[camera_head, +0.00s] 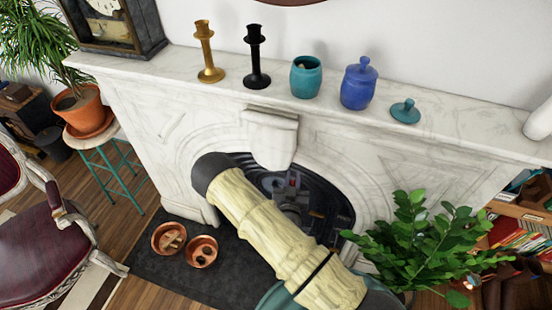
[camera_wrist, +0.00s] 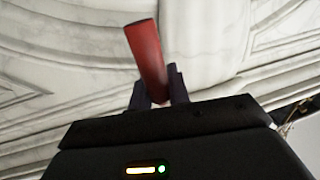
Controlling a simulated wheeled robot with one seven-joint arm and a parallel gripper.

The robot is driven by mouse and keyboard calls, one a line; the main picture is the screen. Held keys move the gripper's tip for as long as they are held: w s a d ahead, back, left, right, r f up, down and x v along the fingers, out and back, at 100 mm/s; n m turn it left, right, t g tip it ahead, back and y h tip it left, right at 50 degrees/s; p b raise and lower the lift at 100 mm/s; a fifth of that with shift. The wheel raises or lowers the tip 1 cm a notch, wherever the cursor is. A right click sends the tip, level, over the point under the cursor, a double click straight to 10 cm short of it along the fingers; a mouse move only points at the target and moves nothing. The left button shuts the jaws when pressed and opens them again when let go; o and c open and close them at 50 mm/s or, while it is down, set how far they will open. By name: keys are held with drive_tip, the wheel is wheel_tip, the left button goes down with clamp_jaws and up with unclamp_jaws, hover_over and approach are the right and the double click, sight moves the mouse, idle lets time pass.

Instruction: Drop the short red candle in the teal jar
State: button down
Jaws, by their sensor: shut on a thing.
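The short red candle (camera_wrist: 146,55) is held between the two dark fingers of my gripper (camera_wrist: 159,90) in the wrist view, tilted a little to the left. In the head view my gripper (camera_head: 292,192) is small and partly hidden by my arm, in front of the dark fireplace opening and below the mantel. The teal jar (camera_head: 306,80) stands upright and open on the mantel, above and apart from my gripper. Something pale shows inside its mouth. A teal lid (camera_head: 405,111) lies on the mantel at the right.
On the mantel (camera_head: 190,84), a gold candlestick (camera_head: 209,55) and a black candlestick (camera_head: 256,58) stand left of the teal jar. A lidded blue jar (camera_head: 359,84) stands close on its right. A leafy plant (camera_head: 425,240) is at lower right. Copper bowls (camera_head: 202,251) sit on the hearth.

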drive_tip(key=s+d+f+n+y, duration=0.2)
drive_tip(key=s+d+f+y, duration=0.1)
drive_tip(key=s+d+f, duration=0.1)
drive_tip(key=shift+s+d+f+y, duration=0.15)
drive_tip(key=shift+d+f+y, duration=0.25)
drive_tip(key=shift+d+f, duration=0.4)
drive_tip(key=shift+f, duration=0.2)
